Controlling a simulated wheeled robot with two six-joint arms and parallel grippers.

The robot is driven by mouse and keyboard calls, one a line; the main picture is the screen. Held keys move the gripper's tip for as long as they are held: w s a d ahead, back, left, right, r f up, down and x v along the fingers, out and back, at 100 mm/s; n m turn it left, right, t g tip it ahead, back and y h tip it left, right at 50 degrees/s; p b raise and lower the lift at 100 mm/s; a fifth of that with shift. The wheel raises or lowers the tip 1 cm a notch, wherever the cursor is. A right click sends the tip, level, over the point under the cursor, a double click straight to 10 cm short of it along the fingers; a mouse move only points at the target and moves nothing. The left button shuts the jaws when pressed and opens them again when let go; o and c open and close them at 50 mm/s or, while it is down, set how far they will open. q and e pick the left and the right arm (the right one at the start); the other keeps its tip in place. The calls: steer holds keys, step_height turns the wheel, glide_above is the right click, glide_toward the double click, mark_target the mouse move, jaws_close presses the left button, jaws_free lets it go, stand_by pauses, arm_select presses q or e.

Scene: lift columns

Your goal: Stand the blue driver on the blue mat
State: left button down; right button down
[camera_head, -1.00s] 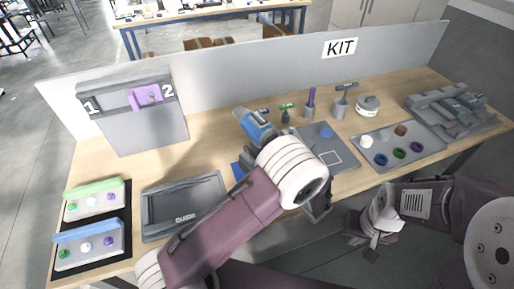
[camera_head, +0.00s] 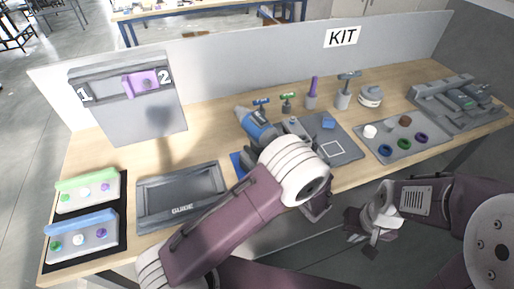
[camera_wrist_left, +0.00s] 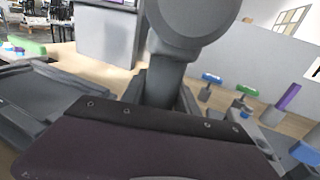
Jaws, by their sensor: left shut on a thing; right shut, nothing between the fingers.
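The blue driver (camera_head: 257,124) is a blue and grey power drill, its nose toward the upper left in the head view. My left gripper (camera_wrist_left: 163,98) is shut on its grey handle, and the driver's grey body (camera_wrist_left: 192,22) rises above the fingers in the left wrist view. My left wrist hides the fingers and the driver's lower end in the head view. A corner of the blue mat (camera_head: 236,160) shows left of my wrist; I cannot tell whether the driver touches it. My right gripper (camera_head: 371,247) is shut and empty in front of the table edge.
A grey GUIDE tray (camera_head: 180,222) lies left of the mat. Small blue (camera_head: 261,103) and green (camera_head: 287,99) tools, a purple-handled tool (camera_head: 313,90) and a hammer-like tool (camera_head: 346,88) stand behind. A grey tray of coloured rings (camera_head: 437,148) is right. Bare table lies behind the GUIDE tray.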

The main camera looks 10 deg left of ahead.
arm_select(q)
steer(key=shift+f, duration=0.3)
stand_by(0.5)
steer(key=c, duration=0.8)
jaws_free()
steer(key=shift+c, duration=0.2)
steer(key=shift+f, duration=0.1)
steer(key=shift+s, duration=0.1)
